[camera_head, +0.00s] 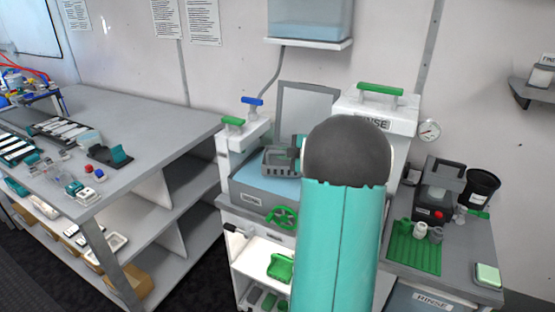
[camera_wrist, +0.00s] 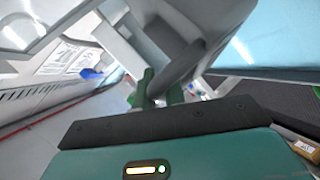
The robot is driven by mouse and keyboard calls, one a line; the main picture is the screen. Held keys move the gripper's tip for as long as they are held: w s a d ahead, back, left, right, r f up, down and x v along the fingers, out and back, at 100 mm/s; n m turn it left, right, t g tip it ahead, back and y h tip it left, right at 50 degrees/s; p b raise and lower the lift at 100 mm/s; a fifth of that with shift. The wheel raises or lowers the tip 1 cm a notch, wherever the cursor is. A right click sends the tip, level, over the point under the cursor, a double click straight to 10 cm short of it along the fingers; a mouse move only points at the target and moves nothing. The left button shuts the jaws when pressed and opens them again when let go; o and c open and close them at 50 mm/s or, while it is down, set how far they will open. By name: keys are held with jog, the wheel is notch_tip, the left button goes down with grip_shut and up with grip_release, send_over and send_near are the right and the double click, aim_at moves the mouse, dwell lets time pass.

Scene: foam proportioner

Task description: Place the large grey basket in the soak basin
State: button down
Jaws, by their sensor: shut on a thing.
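The large grey basket (camera_head: 279,161) is in the head view, over the back part of the soak basin's light-blue water. I cannot tell whether it hangs above the water or rests in it. The soak basin (camera_head: 262,200) has a grey front wall with a label, and its right part is hidden behind my arm. My gripper (camera_head: 299,150) is at the basket's right side, mostly hidden by my arm. In the wrist view, my gripper (camera_wrist: 158,88) is shut on a grey part of the basket (camera_wrist: 180,62).
A white rinse unit (camera_head: 375,107) with a green handle stands to the right of the basin. A raised grey lid (camera_head: 308,98) is behind it. A green valve wheel (camera_head: 283,217) sticks out in front. A grey workbench (camera_head: 150,115) is at left. A green mat (camera_head: 414,245) with small cups is at right.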

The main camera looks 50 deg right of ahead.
aim_at(278, 160)
jog(key=shift+w, duration=0.9)
jog(key=shift+w+f, duration=0.35)
jog(key=shift+f, duration=0.55)
jog(key=shift+w+f, duration=0.3)
jog(key=shift+f, duration=0.55)
jog(key=shift+d+f, duration=0.1)
jog(key=shift+f, duration=0.1)
jog(key=c, duration=1.5)
grip_release()
jog(key=shift+o, duration=0.2)
